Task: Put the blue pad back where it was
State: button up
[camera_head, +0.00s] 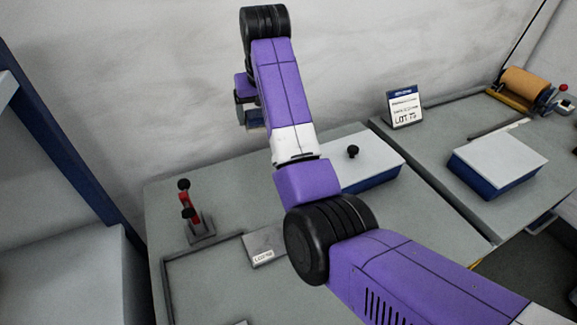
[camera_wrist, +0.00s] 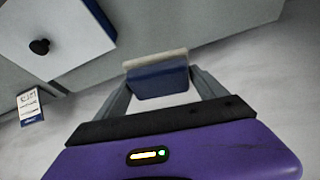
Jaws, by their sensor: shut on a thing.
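The blue pad (camera_wrist: 157,84) is a small blue block with a pale, beige layer along one side. In the wrist view my gripper (camera_wrist: 158,76) is shut on it, one finger at each end. In the head view my raised arm largely hides the gripper, and a small part of the pad (camera_head: 254,119) shows beside the arm, in front of the back wall and above the bench. The place the pad came from cannot be told from these frames.
A white-lidded blue box (camera_head: 372,164) with a black knob stands behind my arm. A red-handled clamp (camera_head: 188,208) and a labelled grey plate (camera_head: 263,244) are at left. A lot sign (camera_head: 404,106), another blue-and-white box (camera_head: 498,162) and a copper-coloured roll (camera_head: 530,86) are at right.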

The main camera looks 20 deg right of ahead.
aim_at(266, 176)
jog(key=shift+f+n, duration=0.1)
jog(key=shift+n, duration=0.4)
jog(key=shift+s+a+n+y, duration=0.1)
jog(key=shift+s+n+y, duration=0.05)
jog(key=shift+n+y, duration=0.2)
jog(key=shift+f, duration=0.3)
notch_tip(266, 176, down, 19)
jog(key=shift+f+p, duration=0.2)
jog(key=shift+p, duration=0.95)
jog(key=shift+f, duration=0.1)
jog(key=shift+f, duration=0.1)
jog(key=o, duration=1.1)
jog(key=shift+c, duration=0.2)
jog(key=shift+o, duration=0.3)
